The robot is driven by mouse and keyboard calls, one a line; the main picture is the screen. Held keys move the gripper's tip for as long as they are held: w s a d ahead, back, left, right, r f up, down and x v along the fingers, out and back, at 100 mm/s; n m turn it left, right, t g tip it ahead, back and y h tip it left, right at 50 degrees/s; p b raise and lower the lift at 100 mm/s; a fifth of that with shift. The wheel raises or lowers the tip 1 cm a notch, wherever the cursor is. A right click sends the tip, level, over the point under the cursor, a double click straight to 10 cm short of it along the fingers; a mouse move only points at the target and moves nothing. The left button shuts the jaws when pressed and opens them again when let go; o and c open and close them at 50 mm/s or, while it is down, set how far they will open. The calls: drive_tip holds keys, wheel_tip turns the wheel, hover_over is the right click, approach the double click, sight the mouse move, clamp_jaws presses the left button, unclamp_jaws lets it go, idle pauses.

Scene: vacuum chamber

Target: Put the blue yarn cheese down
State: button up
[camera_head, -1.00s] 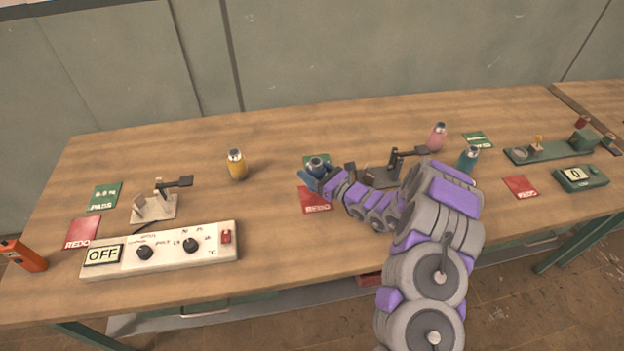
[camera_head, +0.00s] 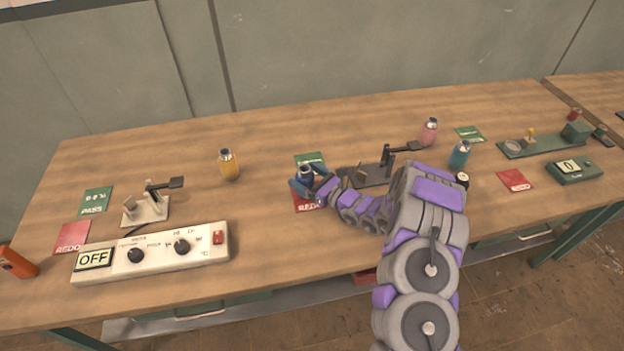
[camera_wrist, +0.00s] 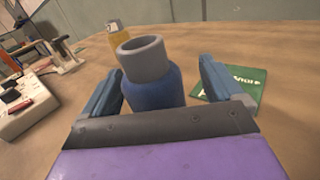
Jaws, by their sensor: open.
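The blue yarn cheese (camera_head: 306,174) is a dark blue cone with a grey tube top, standing upright on the table at the red REDO card (camera_head: 308,203). In the wrist view the blue yarn cheese (camera_wrist: 152,82) stands between the two fingers, with a visible gap on its right side. My gripper (camera_head: 307,182) is open around it; its two blue fingers also show in the wrist view (camera_wrist: 160,85). The base of the cheese is hidden behind my gripper.
A green card (camera_head: 311,160) lies just behind. A yellow cheese (camera_head: 228,164) stands left, pink (camera_head: 428,131) and teal (camera_head: 459,155) ones right. A black lever device (camera_head: 372,173) is close right of my gripper. A white control box (camera_head: 150,252) lies at front left.

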drive_tip(key=p+v, duration=0.2)
drive_tip(key=v, duration=0.9)
drive_tip(key=shift+s+d+r, duration=0.1)
drive_tip(key=shift+s+d, duration=0.1)
drive_tip(key=shift+d, duration=0.05)
drive_tip(key=shift+a, duration=0.25)
drive_tip(key=s+a+r+n+g+y, duration=0.2)
drive_tip(key=s+a+r+n+g, duration=0.35)
drive_tip(key=r, duration=0.35)
drive_tip(key=s+a+r+n+g+y, duration=0.1)
drive_tip(key=s+a+r+n+g, duration=0.45)
drive_tip(key=s+r, duration=0.2)
drive_tip(key=s+r+n+g+h, duration=0.35)
drive_tip(key=s+r+n, duration=0.2)
drive_tip(key=s, duration=0.35)
drive_tip(key=s+d+n+g+h, duration=0.1)
drive_tip(key=s+d+n+h, duration=0.2)
drive_tip(key=s, duration=0.3)
drive_tip(key=s+d+n+g+h, duration=0.1)
drive_tip(key=s+d+n+h, duration=0.2)
drive_tip(key=s, duration=0.3)
drive_tip(key=s+d+n+t+h, duration=0.1)
drive_tip(key=s+d+t+h, duration=0.1)
drive_tip(key=s+d+h, duration=0.2)
drive_tip(key=s+d+r+n+t+h, duration=0.1)
drive_tip(key=s+d+h, duration=0.3)
drive_tip(key=d, duration=0.7)
drive_tip(key=shift+s+d+n+t, duration=0.25)
drive_tip(key=shift+s+n+t, duration=0.1)
drive_tip(key=shift+s+n, duration=0.25)
